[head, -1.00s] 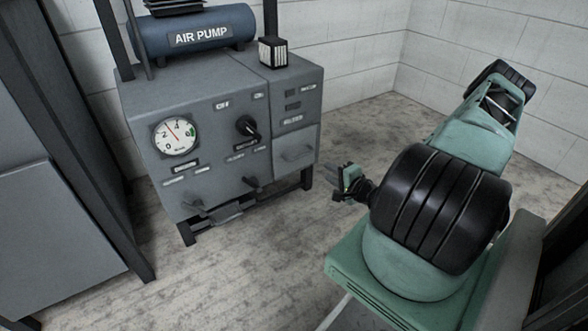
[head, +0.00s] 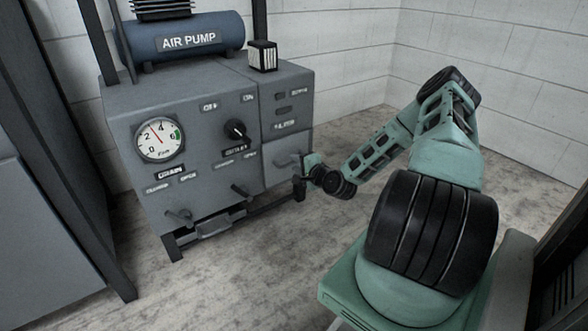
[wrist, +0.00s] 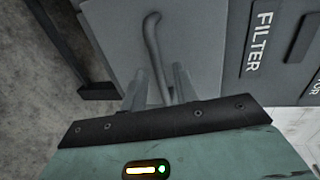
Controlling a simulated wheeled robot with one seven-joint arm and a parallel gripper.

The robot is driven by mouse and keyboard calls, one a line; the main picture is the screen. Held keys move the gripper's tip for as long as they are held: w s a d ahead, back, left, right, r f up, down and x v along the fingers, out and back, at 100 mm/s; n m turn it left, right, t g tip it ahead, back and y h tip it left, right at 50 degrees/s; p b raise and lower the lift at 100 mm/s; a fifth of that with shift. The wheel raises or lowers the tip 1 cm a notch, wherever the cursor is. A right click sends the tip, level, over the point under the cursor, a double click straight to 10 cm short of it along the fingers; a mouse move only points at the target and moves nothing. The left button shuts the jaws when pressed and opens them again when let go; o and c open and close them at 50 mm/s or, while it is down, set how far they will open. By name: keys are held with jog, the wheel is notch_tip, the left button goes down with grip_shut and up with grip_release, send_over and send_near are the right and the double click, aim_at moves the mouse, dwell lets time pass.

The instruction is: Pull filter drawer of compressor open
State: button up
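The filter drawer (head: 279,148) is a plain grey front at the right of the compressor (head: 200,188), and it looks closed. Its bar handle (head: 287,161) shows larger in the wrist view (wrist: 152,35), on the drawer front (wrist: 193,35) beside the FILTER label (wrist: 258,42). My gripper (head: 300,172) is at the drawer front. In the wrist view my gripper (wrist: 160,82) has its two fingers apart, one on each side of the handle's lower part. Gaps show between handle and fingers. The handle's end near the palm is hidden.
The compressor front also carries a gauge (head: 159,140), a black knob (head: 235,129) and lower levers (head: 180,216). A blue air pump tank (head: 185,38) sits on top. A grey cabinet (head: 45,235) stands at left. The floor (head: 265,245) before the compressor is clear.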

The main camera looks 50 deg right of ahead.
jog(key=shift+x, duration=1)
grip_shut()
jog(key=f+p+v, duration=0.1)
jog(key=p+v, duration=0.2)
jog(key=v, duration=0.5)
jog(key=f+p+v, duration=0.2)
jog(key=p+v, duration=0.1)
jog(key=v, duration=0.5)
jog(key=shift+s, duration=0.35)
jog(key=shift+f, duration=0.15)
grip_release()
jog(key=shift+a, duration=0.1)
